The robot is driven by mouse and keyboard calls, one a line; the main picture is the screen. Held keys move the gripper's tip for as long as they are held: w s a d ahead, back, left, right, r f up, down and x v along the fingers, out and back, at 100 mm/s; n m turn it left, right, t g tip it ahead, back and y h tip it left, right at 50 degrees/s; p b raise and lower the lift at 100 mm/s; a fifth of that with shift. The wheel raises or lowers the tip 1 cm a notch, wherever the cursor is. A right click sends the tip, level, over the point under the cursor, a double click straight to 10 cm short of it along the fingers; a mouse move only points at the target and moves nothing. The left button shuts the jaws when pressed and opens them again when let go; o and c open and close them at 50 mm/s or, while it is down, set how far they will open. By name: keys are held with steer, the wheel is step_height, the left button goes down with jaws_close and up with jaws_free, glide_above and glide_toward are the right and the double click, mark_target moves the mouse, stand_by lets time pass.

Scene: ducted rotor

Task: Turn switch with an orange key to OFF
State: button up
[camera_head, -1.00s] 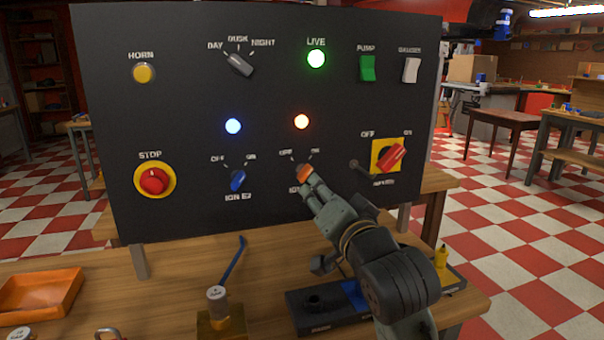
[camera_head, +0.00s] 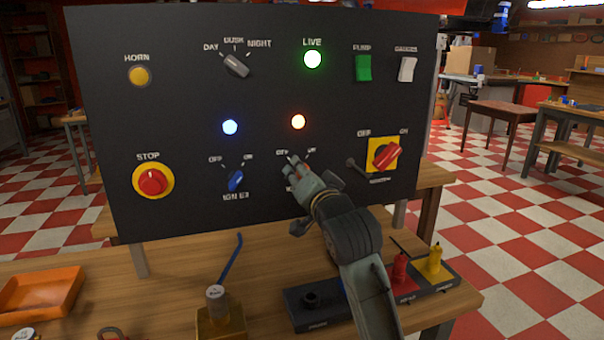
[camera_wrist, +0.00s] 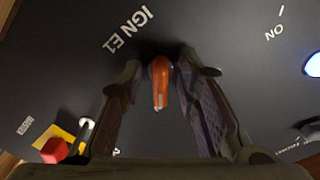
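The orange key (camera_wrist: 160,85) shows in the wrist view on the dark panel (camera_head: 195,95), near the IGN E1 label (camera_wrist: 127,28). My gripper (camera_wrist: 159,68) has one finger on each side of it, with narrow dark gaps between key and fingers. I see no clear contact. In the head view my gripper (camera_head: 294,165) is at the right-hand ignition switch and hides the key. The OFF and ON marks are partly visible above the fingers. The ON label (camera_wrist: 274,32) also shows in the wrist view. The lamp (camera_head: 298,122) above this switch glows orange.
The blue-key switch IGN E2 (camera_head: 236,181) is to the left. The red rotary switch (camera_head: 387,155) on its yellow plate is to the right, with a small lever (camera_head: 356,168) beside it. The red STOP button (camera_head: 152,181) is far left. Red and yellow plugs (camera_head: 434,261) stand on the bench.

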jaws_close()
steer(key=shift+n, duration=0.4)
stand_by(0.4)
steer(key=shift+f+n+b, duration=0.1)
steer(key=shift+n+b, duration=0.35)
steer(key=shift+n, duration=0.55)
steer(key=n+b, duration=0.1)
steer(key=n, duration=0.4)
steer(key=shift+b, duration=0.35)
steer(key=n+b, duration=0.1)
steer(key=n, duration=0.3)
steer(key=shift+d+n+b, duration=0.1)
steer(key=shift+n+b, duration=0.8)
steer(key=shift+n, duration=1.2)
